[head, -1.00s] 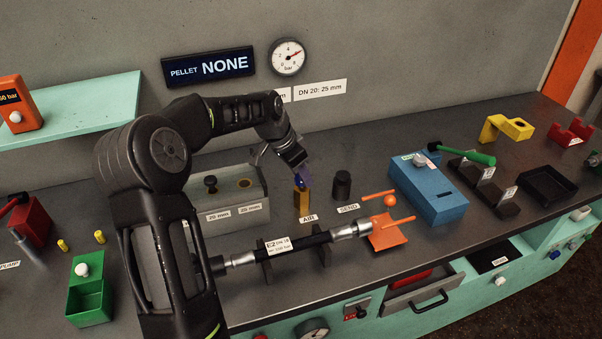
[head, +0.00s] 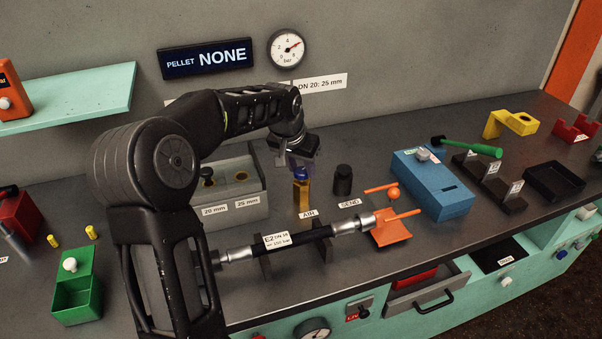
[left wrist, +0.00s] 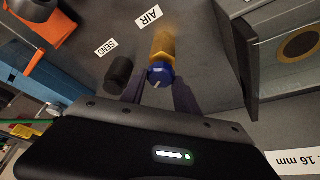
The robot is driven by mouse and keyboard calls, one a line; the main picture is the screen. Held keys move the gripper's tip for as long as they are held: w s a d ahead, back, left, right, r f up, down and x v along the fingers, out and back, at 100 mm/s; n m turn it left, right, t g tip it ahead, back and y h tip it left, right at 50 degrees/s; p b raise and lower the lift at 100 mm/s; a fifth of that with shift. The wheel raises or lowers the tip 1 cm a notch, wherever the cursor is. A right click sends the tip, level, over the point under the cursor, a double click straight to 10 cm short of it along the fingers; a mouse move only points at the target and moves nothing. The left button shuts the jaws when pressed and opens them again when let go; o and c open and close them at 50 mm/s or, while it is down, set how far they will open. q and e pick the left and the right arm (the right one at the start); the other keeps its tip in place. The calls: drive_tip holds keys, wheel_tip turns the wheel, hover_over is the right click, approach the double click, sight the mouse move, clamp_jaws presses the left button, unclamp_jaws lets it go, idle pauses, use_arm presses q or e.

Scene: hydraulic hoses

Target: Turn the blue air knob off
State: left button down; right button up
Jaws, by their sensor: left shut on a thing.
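The blue air knob (head: 301,173) sits on top of a brass post (head: 303,198) behind the AIR label (head: 307,213). My left gripper (head: 301,168) reaches down over the knob from above and is shut on it. In the left wrist view the knob (left wrist: 159,73) lies between the two fingers, with a pale mark on its face and the brass body (left wrist: 163,42) beyond it. My right gripper is not in view.
A black SEND post (head: 343,180) stands close to the right of the knob. A grey box (head: 232,189) with round holes is to the left. A hose (head: 290,241) on stands lies in front, and a blue box (head: 430,185) is farther right.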

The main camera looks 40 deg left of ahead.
use_arm(q)
drive_tip(key=n+y+b, duration=0.1)
drive_tip(key=n+b, duration=0.1)
drive_tip(key=n, duration=0.1)
drive_tip(key=shift+w+d+f+n+g, duration=0.1)
drive_tip(key=shift+n+g, duration=0.2)
drive_tip(key=shift+n, duration=0.1)
drive_tip(key=n+y+b, duration=0.1)
drive_tip(key=n, duration=0.1)
drive_tip(key=shift+n+g, duration=0.3)
drive_tip(key=shift+n, duration=0.1)
drive_tip(key=n+y+b, duration=0.1)
drive_tip(key=n, duration=0.1)
drive_tip(key=shift+n+g, duration=0.3)
drive_tip(key=shift+g, duration=0.1)
drive_tip(key=shift+n+g+y, duration=0.3)
drive_tip(key=shift+n+g, duration=0.2)
drive_tip(key=shift+n, duration=0.8)
drive_tip(key=c, duration=0.9)
unclamp_jaws()
drive_tip(key=shift+r, duration=0.2)
